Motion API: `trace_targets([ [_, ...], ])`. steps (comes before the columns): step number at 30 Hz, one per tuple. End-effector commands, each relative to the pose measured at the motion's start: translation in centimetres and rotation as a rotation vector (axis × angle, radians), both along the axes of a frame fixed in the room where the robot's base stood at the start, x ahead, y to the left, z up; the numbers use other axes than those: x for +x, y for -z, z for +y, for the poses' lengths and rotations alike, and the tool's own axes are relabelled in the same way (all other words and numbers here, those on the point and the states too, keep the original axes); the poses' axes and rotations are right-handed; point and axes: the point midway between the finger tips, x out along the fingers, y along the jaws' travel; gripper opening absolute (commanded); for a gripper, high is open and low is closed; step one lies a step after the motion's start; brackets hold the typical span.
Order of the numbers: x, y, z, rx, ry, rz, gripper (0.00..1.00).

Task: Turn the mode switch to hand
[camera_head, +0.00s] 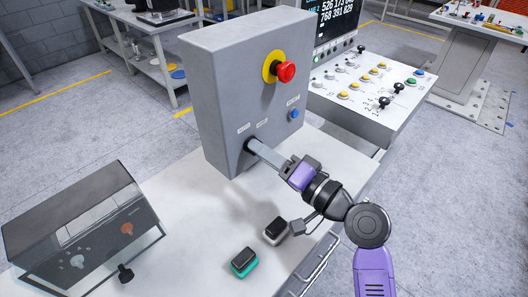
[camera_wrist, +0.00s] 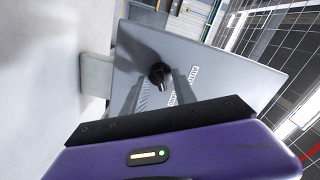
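The grey control box (camera_head: 213,90) stands upright on the light bench. Its mode switch shows in the wrist view as a black knob (camera_wrist: 160,73) on the panel, with small printed labels (camera_wrist: 187,84) beside it.
A red emergency button (camera_head: 285,72) on a yellow ring and a blue button (camera_head: 294,113) sit on the same face. A dark-topped case (camera_head: 75,215), a green-based block (camera_head: 244,262) and a white-based block (camera_head: 275,231) are on the bench. A button console (camera_head: 350,110) stands behind right.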

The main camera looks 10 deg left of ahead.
Motion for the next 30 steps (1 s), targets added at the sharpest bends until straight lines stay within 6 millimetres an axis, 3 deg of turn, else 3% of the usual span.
trace_targets([
  [5, -0.2, 0.1, -0.4, 0.000, 0.001, 0.000, 0.34],
  [19, -4.3, 0.1, -5.6, 0.001, 0.003, 0.000, 0.34],
  [30, -4.8, 0.0, -6.2, 0.000, 0.000, 0.000, 0.34],
])
